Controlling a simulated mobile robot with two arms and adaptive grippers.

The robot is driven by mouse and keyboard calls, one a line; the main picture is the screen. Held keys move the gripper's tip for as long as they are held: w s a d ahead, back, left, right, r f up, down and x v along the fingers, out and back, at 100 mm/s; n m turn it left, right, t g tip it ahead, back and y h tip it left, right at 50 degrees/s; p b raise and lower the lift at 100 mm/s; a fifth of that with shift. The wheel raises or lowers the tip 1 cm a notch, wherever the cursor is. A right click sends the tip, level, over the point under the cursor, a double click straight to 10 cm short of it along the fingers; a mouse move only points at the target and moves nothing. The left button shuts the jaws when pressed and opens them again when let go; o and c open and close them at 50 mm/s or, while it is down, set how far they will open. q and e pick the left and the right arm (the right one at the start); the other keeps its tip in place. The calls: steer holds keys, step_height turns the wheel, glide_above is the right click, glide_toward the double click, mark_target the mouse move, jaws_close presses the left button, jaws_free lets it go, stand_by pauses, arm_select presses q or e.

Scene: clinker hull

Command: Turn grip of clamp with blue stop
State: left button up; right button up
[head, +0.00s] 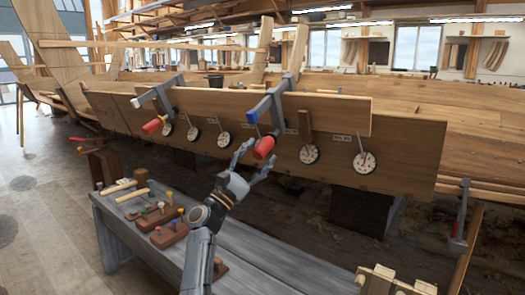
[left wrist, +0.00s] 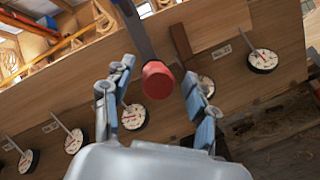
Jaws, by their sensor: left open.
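The clamp with the blue stop (head: 252,116) sits on the edge of the upper hull plank, and its red grip (head: 264,147) hangs at the lower end of its screw. In the left wrist view the round end of the red grip (left wrist: 158,80) faces the camera, with the clamp's dark bar above it. My left gripper (head: 257,156) is open just below the grip. In the left wrist view the left gripper's fingers (left wrist: 159,72) stand on either side of the grip, with gaps visible. My right gripper is not in view.
A second clamp with a red-orange grip (head: 152,125) is to the left. Several round dials (head: 309,154) hang along the hull plank (head: 400,170) near the grip. A grey bench (head: 270,262) with mallets and wooden blocks stands below. Another clamp (head: 460,220) is at the right.

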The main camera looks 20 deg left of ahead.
arm_select(q)
steer(key=v, duration=1)
stand_by(0.8)
